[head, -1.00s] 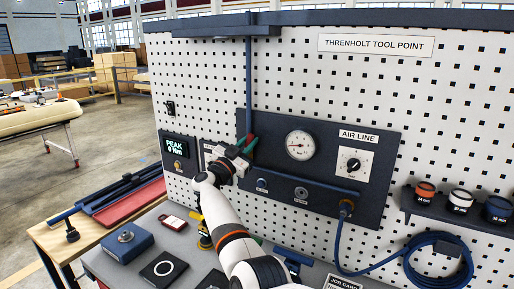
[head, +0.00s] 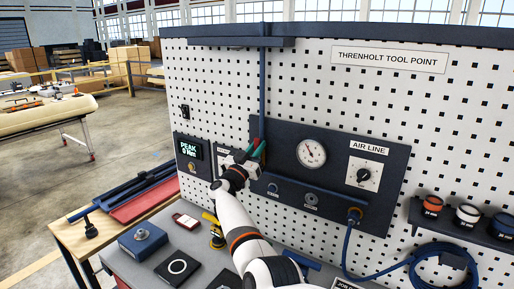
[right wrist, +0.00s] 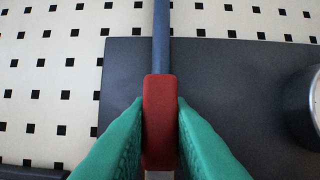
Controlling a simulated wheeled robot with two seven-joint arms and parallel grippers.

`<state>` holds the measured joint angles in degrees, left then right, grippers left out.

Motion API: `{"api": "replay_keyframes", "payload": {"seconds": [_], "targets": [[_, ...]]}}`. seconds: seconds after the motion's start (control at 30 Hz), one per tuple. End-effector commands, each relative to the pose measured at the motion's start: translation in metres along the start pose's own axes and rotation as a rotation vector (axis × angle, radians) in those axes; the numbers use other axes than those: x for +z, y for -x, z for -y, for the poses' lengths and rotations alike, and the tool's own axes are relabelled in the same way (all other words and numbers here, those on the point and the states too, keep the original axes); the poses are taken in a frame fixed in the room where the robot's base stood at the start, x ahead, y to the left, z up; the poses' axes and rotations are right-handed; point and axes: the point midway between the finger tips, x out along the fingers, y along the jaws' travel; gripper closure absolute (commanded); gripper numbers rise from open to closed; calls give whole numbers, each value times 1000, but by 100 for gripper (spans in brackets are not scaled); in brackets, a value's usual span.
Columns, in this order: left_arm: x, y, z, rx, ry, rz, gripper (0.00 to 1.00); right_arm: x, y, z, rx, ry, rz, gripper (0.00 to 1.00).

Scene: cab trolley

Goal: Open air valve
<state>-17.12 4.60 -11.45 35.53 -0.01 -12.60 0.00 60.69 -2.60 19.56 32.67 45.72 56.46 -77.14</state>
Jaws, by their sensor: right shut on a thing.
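The red valve handle (right wrist: 160,120) stands upright in line with the blue air pipe (right wrist: 161,30) in the right wrist view. My right gripper (right wrist: 160,125) is shut on it, with one green finger on each side. In the head view my right gripper (head: 259,149) is at the left part of the dark air line panel (head: 290,135), and hides much of the valve. The round pressure gauge (head: 311,153) is right of the gripper, with its needle pointing to the upper left. My left gripper is not in view.
A black selector knob (head: 364,175) is right of the gauge. A blue hose (head: 385,275) hangs below the panel. The bench holds a blue box (head: 142,238) and a yellow-handled tool (head: 216,232). Coloured sockets (head: 467,214) stand on a shelf at right.

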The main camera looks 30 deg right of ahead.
Motion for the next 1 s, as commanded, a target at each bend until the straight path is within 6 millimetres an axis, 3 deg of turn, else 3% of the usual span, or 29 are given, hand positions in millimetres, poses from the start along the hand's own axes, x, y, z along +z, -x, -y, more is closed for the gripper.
{"api": "replay_keyframes", "payload": {"seconds": [0.13, 0.17, 0.3, 0.67, 0.83, 1.0], "targets": [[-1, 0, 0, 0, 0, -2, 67, 1, -1, 0, 2, 5, 3, 100], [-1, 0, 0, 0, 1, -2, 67, 1, -1, 0, 2, 5, 3, 79], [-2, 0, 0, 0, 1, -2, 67, 1, 0, 0, 1, 4, 3, 60], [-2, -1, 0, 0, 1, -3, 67, 0, 6, -1, 2, 1, 2, 60], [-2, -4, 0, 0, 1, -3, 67, -2, 32, -1, 3, 1, 0, 60], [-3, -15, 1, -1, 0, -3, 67, -4, 71, -1, 2, 0, -1, 60]]}}
